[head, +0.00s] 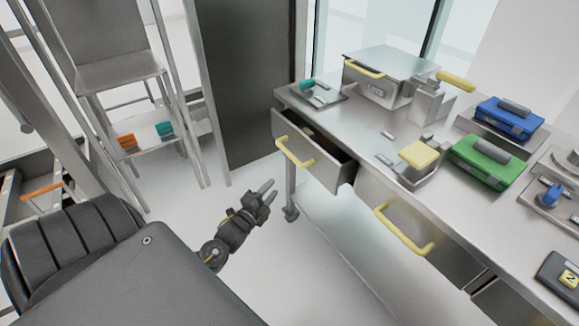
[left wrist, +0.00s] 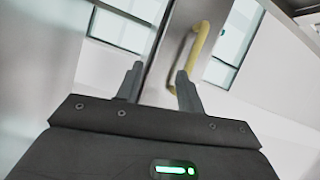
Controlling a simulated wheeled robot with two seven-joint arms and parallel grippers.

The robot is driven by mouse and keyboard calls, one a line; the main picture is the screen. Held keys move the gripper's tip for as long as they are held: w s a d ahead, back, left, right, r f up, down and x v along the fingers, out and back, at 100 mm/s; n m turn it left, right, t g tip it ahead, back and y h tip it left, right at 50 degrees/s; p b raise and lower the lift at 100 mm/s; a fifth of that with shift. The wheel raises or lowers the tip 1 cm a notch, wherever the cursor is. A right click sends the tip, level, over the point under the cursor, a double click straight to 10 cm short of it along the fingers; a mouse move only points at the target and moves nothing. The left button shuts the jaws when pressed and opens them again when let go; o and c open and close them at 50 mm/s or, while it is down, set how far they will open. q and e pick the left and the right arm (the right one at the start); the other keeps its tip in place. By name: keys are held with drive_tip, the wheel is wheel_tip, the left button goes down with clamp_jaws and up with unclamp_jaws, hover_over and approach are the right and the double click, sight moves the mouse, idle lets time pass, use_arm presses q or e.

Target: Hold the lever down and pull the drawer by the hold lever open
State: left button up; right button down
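A steel workbench drawer (head: 318,165) with a yellow bar handle (head: 293,153) stands partly open at the bench's left end. A second drawer (head: 425,243) with a yellow handle (head: 404,232) appears shut. A yellow paddle lever (head: 418,155) sits on the bench top above them. Another yellow lever (head: 456,81) stands near the back box; I cannot tell which is the hold lever. My left gripper (head: 269,190) is open and empty, in front of and below the open drawer's handle. In the left wrist view, a yellow handle (left wrist: 196,45) shows beyond the spread fingers (left wrist: 160,69). My right gripper is out of view.
On the bench (head: 380,150) stand a metal box with a yellow handle (head: 376,85), a blue case (head: 508,117) and a green case (head: 487,160). A ladder-like rack (head: 120,75) and shelf stand at the left. The floor near the left gripper is clear.

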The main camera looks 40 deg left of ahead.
use_arm(q)
drive_tip(key=m+t, duration=0.2)
approach(289, 153)
drive_tip(key=shift+n+h, duration=0.3)
drive_tip(key=x, duration=0.6)
drive_tip(key=f+x, duration=0.1)
drive_tip(key=x, duration=0.3)
drive_tip(key=shift+w+a, duration=0.1)
drive_tip(key=shift+r, duration=0.1)
clamp_jaws()
